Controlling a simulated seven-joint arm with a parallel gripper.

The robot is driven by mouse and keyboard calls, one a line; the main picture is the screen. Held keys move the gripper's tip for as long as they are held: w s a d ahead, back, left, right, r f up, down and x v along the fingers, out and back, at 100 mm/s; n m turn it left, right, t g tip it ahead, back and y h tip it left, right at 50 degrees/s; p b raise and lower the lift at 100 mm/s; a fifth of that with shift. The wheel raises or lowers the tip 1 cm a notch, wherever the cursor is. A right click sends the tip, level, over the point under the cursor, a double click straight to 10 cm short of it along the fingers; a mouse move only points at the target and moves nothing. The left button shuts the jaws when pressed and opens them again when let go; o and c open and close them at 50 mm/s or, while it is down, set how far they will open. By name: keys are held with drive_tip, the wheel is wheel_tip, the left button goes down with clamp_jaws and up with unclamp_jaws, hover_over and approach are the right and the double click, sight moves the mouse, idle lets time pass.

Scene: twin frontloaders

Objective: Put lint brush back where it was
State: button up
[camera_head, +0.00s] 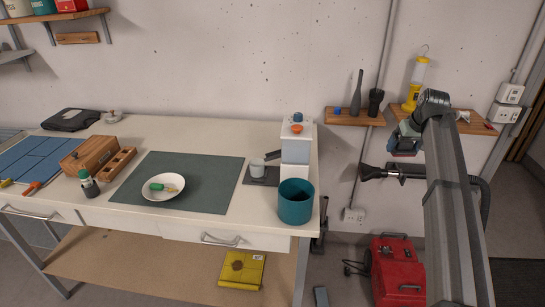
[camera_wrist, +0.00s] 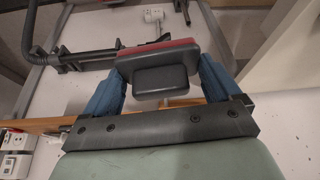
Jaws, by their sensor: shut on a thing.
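My gripper (camera_head: 408,138) is at the right, in front of the wall, close to the small right wooden shelf (camera_head: 468,124). In the wrist view my gripper (camera_wrist: 162,72), with blue fingers, is shut on a dark block with a red edge (camera_wrist: 163,80), which looks like the lint brush. The held brush also shows small and dark red under my gripper in the head view (camera_head: 405,153). It is held in the air, apart from the shelf as far as I can tell. My arm hides part of the right shelf.
A yellow lantern (camera_head: 416,80) stands on the right shelf. The left wall shelf (camera_head: 352,119) holds a dark bottle (camera_head: 357,93) and a black flashlight (camera_head: 376,102). A black hose nozzle (camera_head: 378,172) juts out below. A workbench (camera_head: 215,137) with a teal bin (camera_head: 295,205) stands left; a red case (camera_head: 398,270) is below.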

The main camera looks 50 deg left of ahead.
drive_tip(key=s+a+r+n+g, duration=0.1)
drive_tip(key=s+a+r+n, duration=0.2)
drive_tip(key=a, duration=0.7)
drive_tip(key=s+a+r, duration=0.3)
drive_tip(key=s+a, duration=0.3)
drive_tip(key=a, duration=0.5)
drive_tip(key=n+g+y, duration=0.1)
drive_tip(key=n+g, duration=0.1)
drive_tip(key=n, duration=0.3)
hover_over(185, 163)
drive_tip(key=d, duration=0.1)
wheel_tip(185, 163, down, 7)
drive_tip(key=shift+w+d+f, duration=0.1)
drive_tip(key=shift+f, duration=4.3)
drive_tip(key=shift+f, duration=0.15)
drive_tip(key=o, duration=0.7)
